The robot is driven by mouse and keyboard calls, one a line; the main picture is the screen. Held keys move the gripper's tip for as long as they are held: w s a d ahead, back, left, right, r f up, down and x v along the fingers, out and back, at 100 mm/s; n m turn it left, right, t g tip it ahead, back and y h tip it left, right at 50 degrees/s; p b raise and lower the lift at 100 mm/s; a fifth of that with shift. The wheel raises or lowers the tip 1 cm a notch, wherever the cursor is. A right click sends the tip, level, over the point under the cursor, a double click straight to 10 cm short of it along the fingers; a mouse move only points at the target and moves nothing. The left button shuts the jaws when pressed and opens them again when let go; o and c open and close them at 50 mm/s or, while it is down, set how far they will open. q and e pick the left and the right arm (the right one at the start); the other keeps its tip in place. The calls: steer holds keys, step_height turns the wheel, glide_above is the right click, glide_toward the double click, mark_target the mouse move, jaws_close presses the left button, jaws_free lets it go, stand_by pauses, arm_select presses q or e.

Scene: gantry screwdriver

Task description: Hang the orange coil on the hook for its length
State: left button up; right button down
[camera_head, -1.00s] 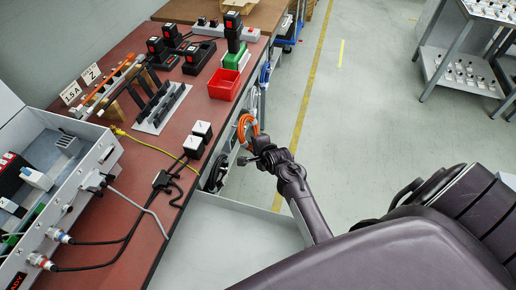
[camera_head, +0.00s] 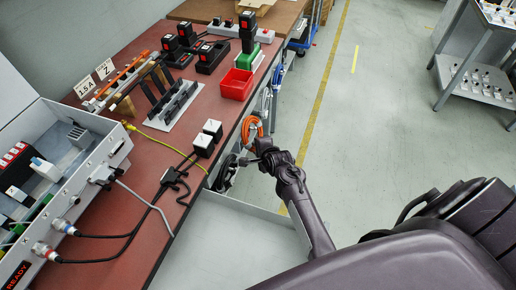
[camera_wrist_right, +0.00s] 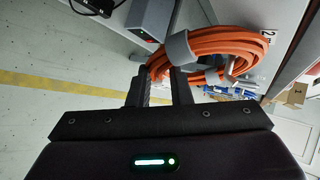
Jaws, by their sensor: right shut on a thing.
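The orange coil (camera_head: 252,127) is at the right side of the bench, below its top. In the right wrist view the orange coil (camera_wrist_right: 240,42) is large, with grey bands around it. My right gripper (camera_head: 262,147) is at the coil's near side. Its fingers (camera_wrist_right: 160,76) are shut on the coil's strands, close to a grey band. A label reading "2" (camera_wrist_right: 266,38) is on the bench edge beside the coil. My left gripper is not in view.
A black coil (camera_head: 225,174) hangs nearer on the same bench side. The floor to the right (camera_head: 370,130) is clear.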

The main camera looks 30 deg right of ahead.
stand_by(0.3)
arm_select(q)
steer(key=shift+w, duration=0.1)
arm_select(e)
steer(key=c, duration=1.2)
jaws_free()
steer(key=shift+c, duration=0.2)
arm_select(q)
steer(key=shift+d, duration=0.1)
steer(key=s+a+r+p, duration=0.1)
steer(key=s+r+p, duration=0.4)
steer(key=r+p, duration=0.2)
steer(key=shift+p, duration=1.05)
arm_select(e)
steer(key=v, duration=0.7)
steer(key=shift+s+r, duration=0.3)
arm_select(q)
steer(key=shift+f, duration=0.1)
